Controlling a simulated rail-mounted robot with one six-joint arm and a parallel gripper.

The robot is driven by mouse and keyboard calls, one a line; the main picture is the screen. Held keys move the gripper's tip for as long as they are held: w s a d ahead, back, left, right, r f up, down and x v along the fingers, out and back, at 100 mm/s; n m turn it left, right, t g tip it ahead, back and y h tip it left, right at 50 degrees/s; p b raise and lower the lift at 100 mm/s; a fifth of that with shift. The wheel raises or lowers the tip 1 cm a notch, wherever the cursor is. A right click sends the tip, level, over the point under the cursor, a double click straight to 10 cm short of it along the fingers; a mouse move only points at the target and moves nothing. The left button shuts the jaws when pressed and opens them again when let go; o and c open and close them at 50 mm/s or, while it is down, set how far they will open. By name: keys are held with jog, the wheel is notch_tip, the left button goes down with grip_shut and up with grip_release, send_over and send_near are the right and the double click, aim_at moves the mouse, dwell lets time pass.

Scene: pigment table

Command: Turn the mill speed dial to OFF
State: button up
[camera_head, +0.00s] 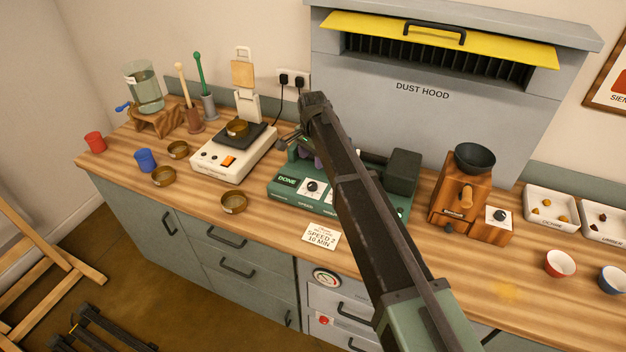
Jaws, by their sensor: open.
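The green mill (258,192) stands mid-counter below the dust hood, with a "DONE" window on its front. A white dial plate with a black knob (312,187) shows right of that window, and lettering below it seems to read "SPEED". The knob's setting is too small to read. My arm crosses in front of the mill and hides much of its right half, including part of another white plate. My gripper (288,141) is open, above and behind the mill's left part, apart from the knob. I see nothing between its jaws.
A white hotplate (217,158) with a brown dish stands left of the mill. A wooden grinder (459,195) with its own dial box (497,220) stands right. A card reading "SPEED 2 10 MIN" (321,236) lies in front.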

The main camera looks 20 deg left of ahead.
aim_at(312, 184)
notch_tip(312, 184, down, 11)
jog(key=b, duration=1.1)
jog(key=shift+f, duration=0.1)
jog(key=c, duration=0.9)
